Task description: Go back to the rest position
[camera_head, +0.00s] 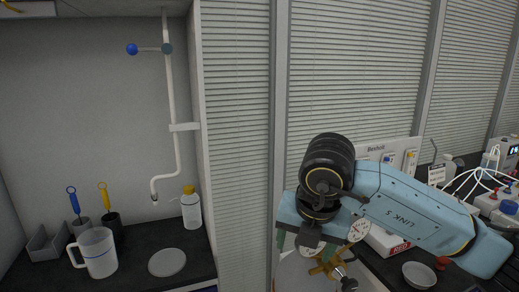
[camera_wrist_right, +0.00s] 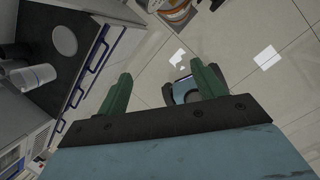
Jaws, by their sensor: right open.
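My right arm comes in from the right in the head view, with its wrist bent in front of the blinds. Its gripper (camera_head: 305,240) hangs below the wrist, partly hidden by the arm's own links. In the right wrist view the right gripper (camera_wrist_right: 162,88) shows two green fingers spread wide apart. Nothing is between them, and the tiled floor (camera_wrist_right: 235,65) lies beyond. My left gripper and left arm show in neither view.
A dark counter at left holds a pitcher (camera_head: 97,252), a round disc (camera_head: 167,262), a wash bottle (camera_head: 191,208) and brushes (camera_head: 74,202). A bench at right carries a white dish (camera_head: 419,275) and equipment with cables. My right arm passes over this bench.

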